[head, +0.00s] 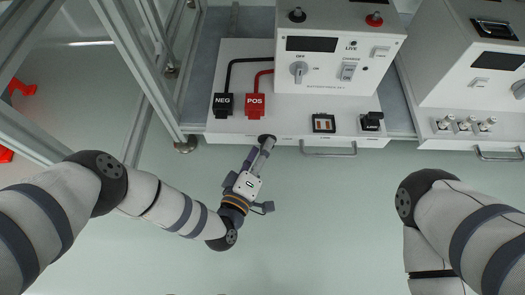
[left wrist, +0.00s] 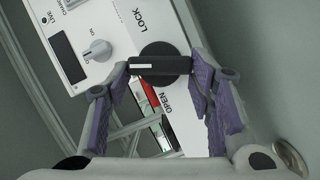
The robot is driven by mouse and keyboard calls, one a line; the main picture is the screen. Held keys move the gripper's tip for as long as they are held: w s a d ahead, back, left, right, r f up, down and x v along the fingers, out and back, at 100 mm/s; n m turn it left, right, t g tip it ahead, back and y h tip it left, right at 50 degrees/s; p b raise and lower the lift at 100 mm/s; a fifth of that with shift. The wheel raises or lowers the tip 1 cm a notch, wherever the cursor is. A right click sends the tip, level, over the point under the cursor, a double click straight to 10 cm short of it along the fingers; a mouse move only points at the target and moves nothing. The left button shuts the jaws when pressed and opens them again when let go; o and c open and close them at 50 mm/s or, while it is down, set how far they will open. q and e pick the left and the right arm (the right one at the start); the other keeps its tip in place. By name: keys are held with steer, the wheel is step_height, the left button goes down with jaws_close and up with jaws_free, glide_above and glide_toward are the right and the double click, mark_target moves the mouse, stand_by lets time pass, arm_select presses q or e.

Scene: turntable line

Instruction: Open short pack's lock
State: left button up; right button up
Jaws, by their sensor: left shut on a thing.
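The lock is a round black knob (left wrist: 160,62) with a bar handle, on a white panel between the printed words LOCK and OPEN in the left wrist view. The bar lies across the picture, and its white mark points left, toward neither word squarely. My left gripper (left wrist: 161,68) has its purple-padded fingers at both ends of the bar, shut on it. In the head view, my left gripper (head: 263,146) meets the front edge of the white bench unit (head: 222,130), where the dark knob (head: 267,138) shows in part. My right gripper is out of view.
Black NEG (head: 223,105) and red POS (head: 255,106) plugs with cables sit above the knob. A small black box (head: 323,123) and a black block (head: 371,121) stand to the right, above a drawer handle (head: 328,152). The floor in front is clear.

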arm_select(q)
steer(key=shift+f+n+t+h, duration=0.15)
steer(key=shift+n+t+h, duration=0.2)
steer(key=shift+n, duration=0.65)
steer(key=shift+f+n+t+h, duration=0.15)
steer(key=shift+n+t+h, duration=0.15)
steer(key=shift+n, duration=0.7)
steer(key=shift+s, duration=0.1)
steer(key=o, duration=1.2)
steer(key=shift+c, duration=0.2)
steer(key=v, duration=1.2)
